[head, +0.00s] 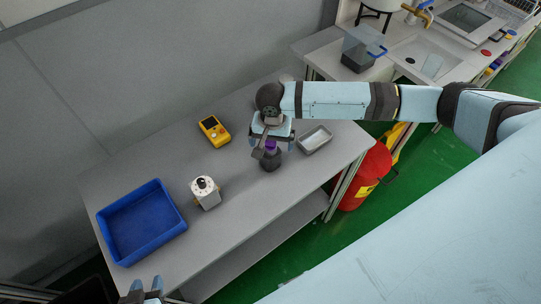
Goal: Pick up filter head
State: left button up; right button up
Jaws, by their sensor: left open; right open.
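A white block-like part with a dark knob on top and brass-coloured side fittings, which looks like the filter head (206,193), stands upright on the grey table. My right gripper (268,149) is open and points down at a dark, purple-topped object (270,161) to the right of it. The fingers overlap the purple top in the picture, and I cannot tell whether they touch it. My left gripper (146,288) is open and empty at the bottom edge, below the blue tray and partly cut off.
An empty-looking blue tray (181,221) lies at the table's left end. A yellow handheld device (214,130) lies behind the white part. A small grey tray (315,139) sits right of my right gripper. A red bin (366,180) stands beyond the table's right end.

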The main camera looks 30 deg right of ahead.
aim_at(270, 156)
jog(key=f, duration=0.4)
jog(key=shift+w, duration=0.35)
jog(key=c, duration=1.1)
jog(key=shift+r, duration=0.1)
